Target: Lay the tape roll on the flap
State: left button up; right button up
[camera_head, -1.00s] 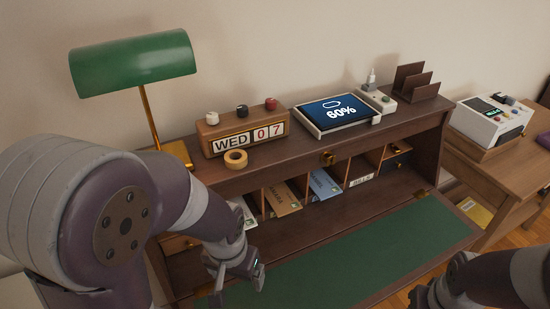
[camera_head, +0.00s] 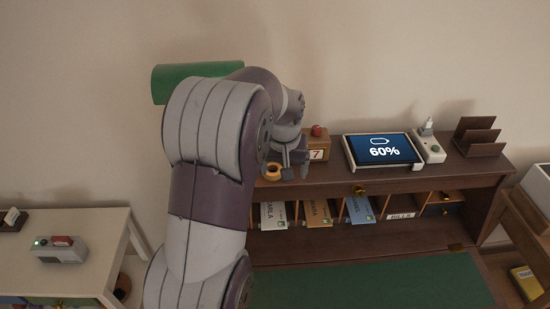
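The tape roll (camera_head: 272,177) is a small orange-tan ring near the front edge of the desk's top shelf, partly hidden behind my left arm. My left gripper (camera_head: 288,170) is over the top shelf, right beside the tape roll. Whether its fingers touch the roll, and how far apart they are, I cannot make out. The flap (camera_head: 370,285) is folded down at the bottom of the view, with a bare green surface. My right gripper is out of view.
The calendar block (camera_head: 318,146) stands behind my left gripper, mostly covered. A tablet (camera_head: 382,150), a charger box (camera_head: 428,148) and a brown letter rack (camera_head: 478,136) stand to the right. The green lamp (camera_head: 180,80) is behind my arm. Envelopes (camera_head: 317,213) fill the slots below.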

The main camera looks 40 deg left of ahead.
pick_arm(q)
jog(key=n+p, duration=0.1)
jog(key=n, duration=0.1)
send_near(273, 169)
jog(key=shift+y, duration=0.3)
jog(key=p+x, duration=0.2)
jog(key=x, duration=0.2)
jog(key=p+x, duration=0.2)
jog(key=x, duration=0.2)
jog(key=shift+d+f+p, duration=0.2)
jog(key=shift+f+p, duration=0.05)
jog(key=shift+p, duration=0.1)
jog(key=shift+f, duration=0.1)
jog(key=c, duration=1.1)
jog(key=shift+c, duration=0.6)
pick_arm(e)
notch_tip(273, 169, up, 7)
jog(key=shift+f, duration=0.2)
